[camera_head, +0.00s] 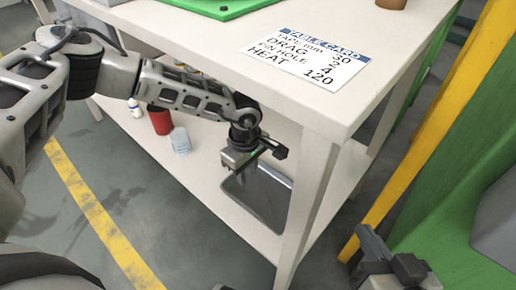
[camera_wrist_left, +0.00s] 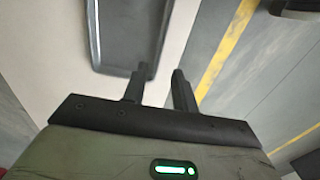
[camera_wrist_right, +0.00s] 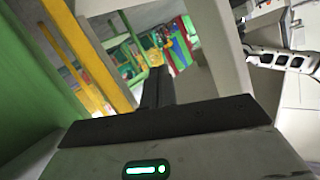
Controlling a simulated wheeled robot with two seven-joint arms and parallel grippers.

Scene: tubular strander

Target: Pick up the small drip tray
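The small drip tray is a shallow dark grey tray with a raised rim (camera_head: 262,198), lying on the lower shelf of the white table. The tray also shows at the top of the left wrist view (camera_wrist_left: 130,35). My left gripper (camera_head: 262,160) is under the tabletop, above the tray in the head view. In the left wrist view its fingers (camera_wrist_left: 161,72) are apart and empty, near the tray's rounded corner; one finger overlaps the rim in the picture. I cannot tell whether they touch. My right gripper (camera_wrist_right: 157,75) is shut and empty, right of the table.
The white tabletop (camera_head: 220,35) and its front leg (camera_head: 308,195) stand close to my left arm. A red container (camera_head: 159,121) and a pale stack of discs (camera_head: 180,140) are on the shelf. A yellow post (camera_head: 430,130) and green structure (camera_head: 450,180) stand at right.

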